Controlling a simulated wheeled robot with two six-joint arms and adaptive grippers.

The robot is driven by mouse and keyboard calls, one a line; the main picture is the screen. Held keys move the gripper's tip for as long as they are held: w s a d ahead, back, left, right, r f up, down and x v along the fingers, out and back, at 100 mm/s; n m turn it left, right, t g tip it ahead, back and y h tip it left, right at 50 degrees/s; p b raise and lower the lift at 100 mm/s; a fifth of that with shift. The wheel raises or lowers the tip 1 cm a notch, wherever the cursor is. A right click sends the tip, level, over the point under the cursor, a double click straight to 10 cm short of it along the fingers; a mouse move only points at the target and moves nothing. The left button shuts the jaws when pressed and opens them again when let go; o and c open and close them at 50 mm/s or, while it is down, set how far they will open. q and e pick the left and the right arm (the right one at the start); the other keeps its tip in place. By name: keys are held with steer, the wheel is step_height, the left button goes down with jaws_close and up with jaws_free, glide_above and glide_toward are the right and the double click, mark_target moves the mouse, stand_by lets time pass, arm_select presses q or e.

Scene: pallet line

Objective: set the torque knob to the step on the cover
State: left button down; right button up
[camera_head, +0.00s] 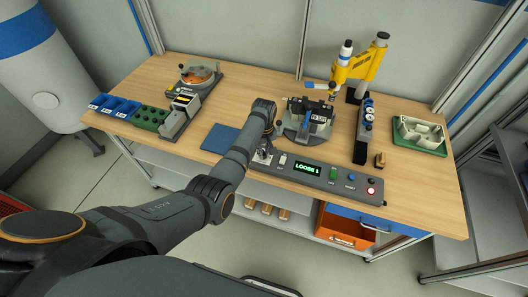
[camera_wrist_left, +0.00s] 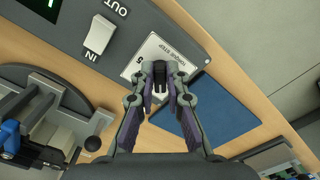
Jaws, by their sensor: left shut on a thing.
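My left gripper (camera_head: 264,149) is over the left end of the grey control panel (camera_head: 312,174). In the left wrist view its fingers (camera_wrist_left: 160,78) are shut on the dark torque knob (camera_wrist_left: 160,70), mostly hidden between the fingertips. The knob stands on a white dial plate (camera_wrist_left: 143,54) with printed text and a figure near its edge; its pointer cannot be made out. The panel display (camera_head: 308,168) reads "LOOSE 1". A dark workpiece, perhaps the cover, sits in the fixture (camera_head: 300,133) behind the panel, with a small white label (camera_head: 319,118) too small to read.
A white rocker switch (camera_wrist_left: 98,35) marked OUT and IN is beside the dial. A blue mat (camera_head: 220,139) lies left of it. A yellow tool (camera_head: 358,68) stands behind. A green tray (camera_head: 419,137) is far right.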

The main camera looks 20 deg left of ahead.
arm_select(q)
steer(key=m+p, duration=0.2)
steer(key=m, duration=0.1)
steer(key=shift+s+a+r, duration=0.1)
steer(key=shift+a+r, duration=0.05)
steer(key=m+p, duration=0.1)
steer(key=m, duration=0.2)
steer(key=shift+a+p, duration=0.1)
steer(key=shift+p, duration=0.25)
steer(key=shift+m, duration=0.8)
steer(key=c, duration=1.4)
jaws_free()
steer(key=shift+o, duration=0.2)
